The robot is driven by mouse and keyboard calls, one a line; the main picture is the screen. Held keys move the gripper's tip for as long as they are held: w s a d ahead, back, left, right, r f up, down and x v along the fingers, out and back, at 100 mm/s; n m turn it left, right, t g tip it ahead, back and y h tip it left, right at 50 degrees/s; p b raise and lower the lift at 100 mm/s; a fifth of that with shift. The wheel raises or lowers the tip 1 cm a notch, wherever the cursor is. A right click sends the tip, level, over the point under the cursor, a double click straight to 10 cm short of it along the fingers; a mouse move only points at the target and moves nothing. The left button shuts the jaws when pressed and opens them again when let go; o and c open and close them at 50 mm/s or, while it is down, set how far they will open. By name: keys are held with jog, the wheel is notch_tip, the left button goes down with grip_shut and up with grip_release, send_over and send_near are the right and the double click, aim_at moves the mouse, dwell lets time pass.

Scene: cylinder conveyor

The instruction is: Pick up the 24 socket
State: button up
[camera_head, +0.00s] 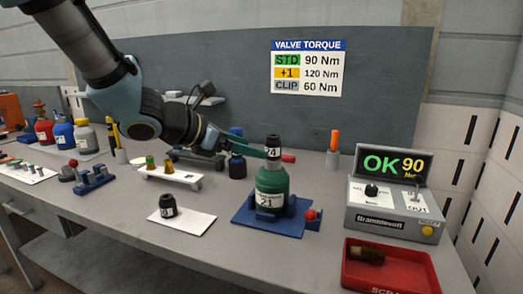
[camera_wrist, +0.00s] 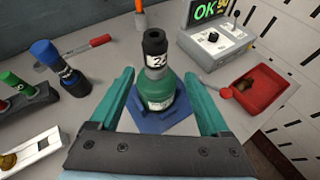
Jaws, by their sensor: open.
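A black socket (camera_head: 273,141) with a white label that seems to read 24 sits upright on top of the green cylinder (camera_head: 271,185); it also shows in the wrist view (camera_wrist: 154,45). The cylinder stands in a blue holder (camera_head: 250,214) on the bench. A second black socket (camera_head: 168,203) stands on a white mat (camera_head: 193,220) to the left; its label is too small to read surely. My gripper (camera_head: 262,154) is open at the height of the socket on the cylinder. In the wrist view, its teal fingers (camera_wrist: 159,77) spread either side of the cylinder, with the socket beyond the fingertips.
A torque box (camera_head: 390,207) showing OK 90 stands to the right, with a red scrap tray (camera_head: 365,279) in front. A red lever ball (camera_head: 311,215) is beside the holder.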

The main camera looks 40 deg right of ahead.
aim_at(268, 143)
jog(key=shift+w+d+r+n+t+h, duration=0.1)
jog(key=shift+d+r+n+t+h, duration=0.2)
jog(key=shift+d+r+n, duration=0.4)
jog(key=x, duration=0.5)
jog(key=shift+d+f, duration=0.1)
jog(key=shift+w+p+x, duration=0.2)
jog(key=shift+p+x, duration=0.45)
jog(key=shift+x, duration=2.05)
jog(key=shift+r, duration=0.2)
grip_shut()
